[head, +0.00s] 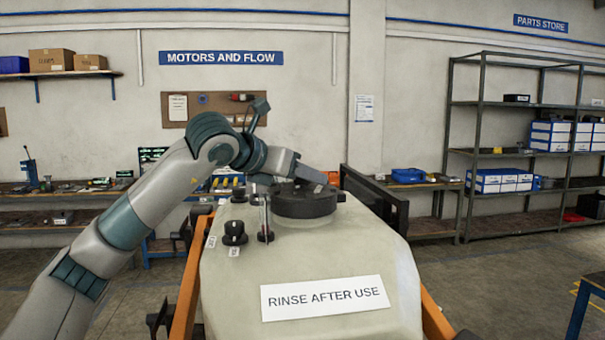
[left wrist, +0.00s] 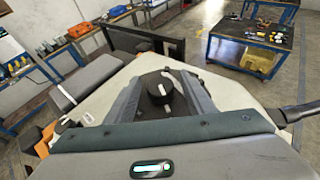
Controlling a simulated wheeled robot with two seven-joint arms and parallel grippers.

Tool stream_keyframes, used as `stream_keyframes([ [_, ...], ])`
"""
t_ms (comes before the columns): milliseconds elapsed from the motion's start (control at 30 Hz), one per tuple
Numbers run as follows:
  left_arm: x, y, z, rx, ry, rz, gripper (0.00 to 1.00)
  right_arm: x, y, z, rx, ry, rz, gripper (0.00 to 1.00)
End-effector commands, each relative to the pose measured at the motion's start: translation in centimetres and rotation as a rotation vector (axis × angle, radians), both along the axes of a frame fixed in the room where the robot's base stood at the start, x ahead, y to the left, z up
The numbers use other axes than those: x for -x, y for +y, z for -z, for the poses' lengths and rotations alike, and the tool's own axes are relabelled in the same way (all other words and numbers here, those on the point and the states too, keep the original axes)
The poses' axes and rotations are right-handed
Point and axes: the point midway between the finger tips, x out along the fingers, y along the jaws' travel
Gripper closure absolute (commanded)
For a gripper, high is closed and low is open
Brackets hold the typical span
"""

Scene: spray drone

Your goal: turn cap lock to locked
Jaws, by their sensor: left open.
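The pale spray tank (head: 310,265) stands in front of me with a large round black cap (head: 305,203) on its top. My left gripper (head: 318,180) is over the cap in the head view, its arm reaching in from the left. In the left wrist view, a black round knob (left wrist: 158,92) with a white pointer line lies between the two fingers of the left gripper (left wrist: 160,98). The fingers are open on either side of it, and contact cannot be told. The gripper hides part of the cap from the head camera. My right gripper is not in view.
A smaller black knob (head: 234,233) with small white labels stands on the tank, left of the cap. A thin upright rod (head: 265,215) stands beside it. A dark bar (head: 375,205) runs behind the tank's right side. Shelving (head: 480,130) stands farther back.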

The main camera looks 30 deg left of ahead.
Motion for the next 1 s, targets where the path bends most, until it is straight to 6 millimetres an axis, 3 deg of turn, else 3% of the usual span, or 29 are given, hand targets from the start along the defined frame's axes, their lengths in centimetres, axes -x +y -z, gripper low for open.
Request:
stream_keyframes([
  [67, 0.01, 0.0, 0.0, 0.0, 0.0, 0.0, 0.51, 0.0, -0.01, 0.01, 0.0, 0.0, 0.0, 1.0],
  [100, 0.02, 0.0, -0.01, 0.0, 0.0, 0.0, 0.56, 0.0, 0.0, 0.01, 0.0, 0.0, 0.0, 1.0],
  [267, 0.03, 0.02, -0.02, 0.0, 0.0, 0.0, 0.92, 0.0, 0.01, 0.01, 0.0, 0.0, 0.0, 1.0],
  [667, 0.03, 0.12, 0.0, 0.002, 0.0, 0.035, 0.92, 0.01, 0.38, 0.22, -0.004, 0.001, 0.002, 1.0],
  [1000, -0.02, 0.18, -0.06, 0.005, 0.0, 0.216, 0.92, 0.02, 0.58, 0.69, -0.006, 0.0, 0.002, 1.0],
])
